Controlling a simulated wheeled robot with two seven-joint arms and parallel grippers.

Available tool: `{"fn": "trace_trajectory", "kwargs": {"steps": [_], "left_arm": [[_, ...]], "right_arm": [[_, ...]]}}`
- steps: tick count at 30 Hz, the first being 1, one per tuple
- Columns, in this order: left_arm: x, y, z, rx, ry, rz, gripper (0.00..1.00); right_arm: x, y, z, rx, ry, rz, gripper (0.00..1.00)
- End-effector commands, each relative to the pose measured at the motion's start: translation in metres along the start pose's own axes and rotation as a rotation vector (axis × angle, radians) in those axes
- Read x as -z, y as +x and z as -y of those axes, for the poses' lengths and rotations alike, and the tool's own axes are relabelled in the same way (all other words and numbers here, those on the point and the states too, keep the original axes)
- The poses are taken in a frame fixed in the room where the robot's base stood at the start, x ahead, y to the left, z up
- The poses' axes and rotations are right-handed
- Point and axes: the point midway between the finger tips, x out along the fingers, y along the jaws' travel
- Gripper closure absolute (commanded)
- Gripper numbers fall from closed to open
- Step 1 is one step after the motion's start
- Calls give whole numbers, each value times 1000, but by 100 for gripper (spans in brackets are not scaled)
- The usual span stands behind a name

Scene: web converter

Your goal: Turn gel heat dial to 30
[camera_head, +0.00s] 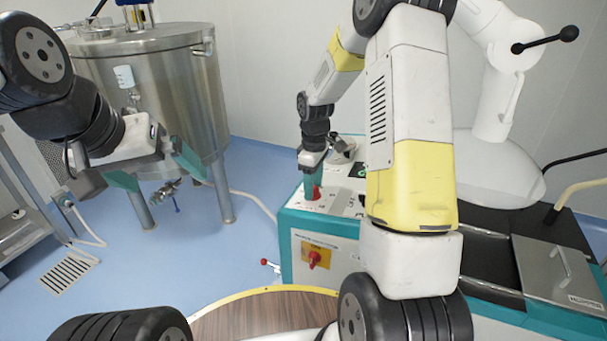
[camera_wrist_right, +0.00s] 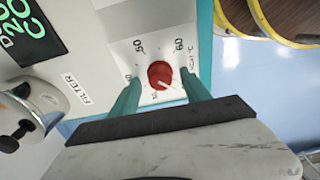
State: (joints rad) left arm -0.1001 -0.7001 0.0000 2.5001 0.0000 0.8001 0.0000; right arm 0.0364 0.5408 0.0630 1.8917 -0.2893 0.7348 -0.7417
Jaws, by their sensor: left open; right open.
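A red dial (camera_wrist_right: 161,74) with a pale pointer line sits on a white plate with a printed scale; 50 and 60 are legible in the right wrist view. The text beside it ends in °C. The dial also shows in the head view (camera_head: 316,192) on top of the teal and white machine. My right gripper (camera_wrist_right: 161,79) is open, with one teal finger on each side of the dial; I cannot tell whether they touch it. Its white body hides the near side. My left gripper (camera_head: 156,171) is open and empty in front of the steel tank.
A green-lit display (camera_wrist_right: 25,30) and a FILTER label (camera_wrist_right: 75,87) lie left of the dial. A red knob on a yellow plate (camera_head: 316,256) is on the machine's front. A steel tank (camera_head: 160,85) stands at the back left. A round wooden surface (camera_head: 250,318) is at the front.

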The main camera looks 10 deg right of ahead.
Motion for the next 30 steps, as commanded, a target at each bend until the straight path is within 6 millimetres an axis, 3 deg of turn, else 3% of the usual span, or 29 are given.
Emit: {"fn": "trace_trajectory", "kwargs": {"steps": [9,18,30], "left_arm": [[0,0,0,0,0,0,0],[0,0,0,0,0,0,0],[0,0,0,0,0,0,0]], "right_arm": [[0,4,0,-1,0,-1,45],[0,4,0,-1,0,-1,100],[0,4,0,-12,66,0,100]]}}
